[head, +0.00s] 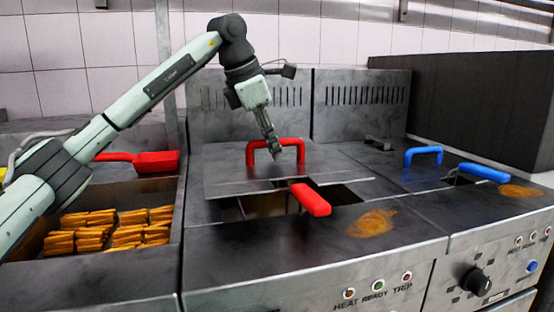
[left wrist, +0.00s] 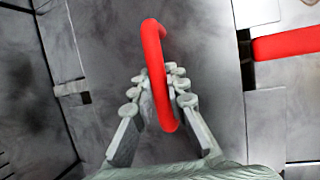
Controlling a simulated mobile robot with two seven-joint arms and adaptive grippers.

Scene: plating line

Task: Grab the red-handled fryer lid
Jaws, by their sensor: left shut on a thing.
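The fryer lid (head: 228,178) is a grey metal plate with a red arched handle (head: 251,153), in the middle of the head view. My left gripper (head: 273,147) comes down on the handle from above and is shut on it. In the left wrist view the red handle (left wrist: 152,45) runs between the two fingers of the left gripper (left wrist: 158,90), with the grey lid surface below. The lid covers the back of the fryer well; I cannot tell whether it is raised. My right gripper is not in view.
A red basket handle (head: 311,199) sticks out in front of the lid over the partly open well. Left is a bin of fried pieces (head: 92,230) with a red scoop (head: 156,161). Right is a second fryer with a blue lid handle (head: 423,153) and blue basket handle (head: 484,172).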

